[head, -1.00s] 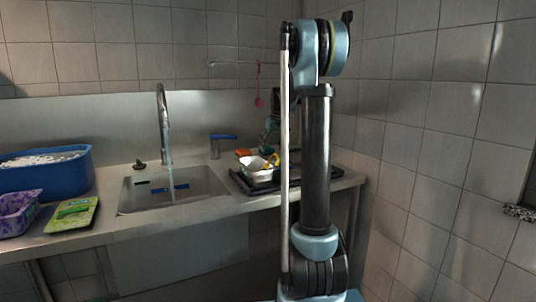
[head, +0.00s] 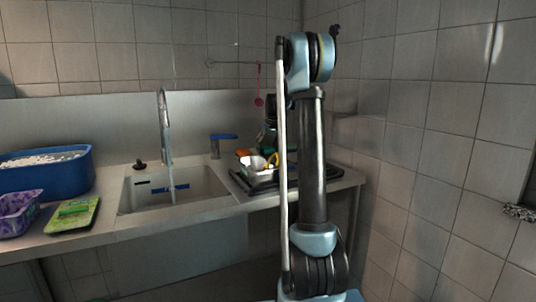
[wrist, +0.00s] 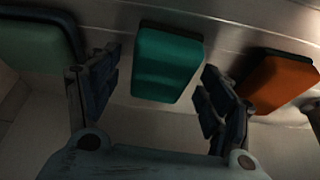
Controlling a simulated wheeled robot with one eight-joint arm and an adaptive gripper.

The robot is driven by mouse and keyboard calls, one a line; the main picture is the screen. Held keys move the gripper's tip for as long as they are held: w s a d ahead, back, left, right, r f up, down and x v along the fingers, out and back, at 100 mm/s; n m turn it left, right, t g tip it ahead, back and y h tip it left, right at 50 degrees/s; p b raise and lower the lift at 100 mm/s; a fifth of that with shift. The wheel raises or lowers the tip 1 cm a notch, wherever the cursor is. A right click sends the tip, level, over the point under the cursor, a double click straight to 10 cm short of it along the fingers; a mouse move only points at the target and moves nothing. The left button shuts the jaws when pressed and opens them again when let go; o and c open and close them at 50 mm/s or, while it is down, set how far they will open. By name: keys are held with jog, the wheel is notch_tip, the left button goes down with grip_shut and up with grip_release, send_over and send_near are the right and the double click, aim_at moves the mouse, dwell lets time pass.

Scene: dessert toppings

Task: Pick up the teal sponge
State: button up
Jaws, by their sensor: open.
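The teal sponge (wrist: 167,64) shows in the wrist view as an upright rounded block, in the upper middle, between the fingers of my gripper (wrist: 160,95). The gripper is open, with one dark finger on each side of the sponge and a gap on both sides. No contact with the sponge shows. I cannot make out the teal sponge clearly in the head view. There my gripper is mostly hidden behind my arm, near the back right of the counter.
An orange sponge (wrist: 282,80) stands right of the gripper in the wrist view; a dull green object (wrist: 35,45) lies left. In the head view, a white bowl (head: 256,170) sits on a dark tray (head: 238,181), right of the sink (head: 200,186). A blue tub (head: 75,172) stands left.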

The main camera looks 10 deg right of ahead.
aim_at(268, 148)
jog(key=c, duration=0.9)
jog(key=shift+s+d+r, duration=0.1)
jog(key=shift+s+r, duration=0.15)
jog(key=shift+r, duration=0.3)
jog(key=r, duration=0.6)
jog(key=shift+s+d, duration=0.1)
jog(key=shift+s, duration=0.1)
jog(key=s+d, duration=0.3)
jog(key=s, duration=0.6)
jog(key=s+d, duration=0.3)
jog(key=s, duration=0.6)
jog(key=shift+o, duration=0.5)
jog(key=shift+s, duration=0.1)
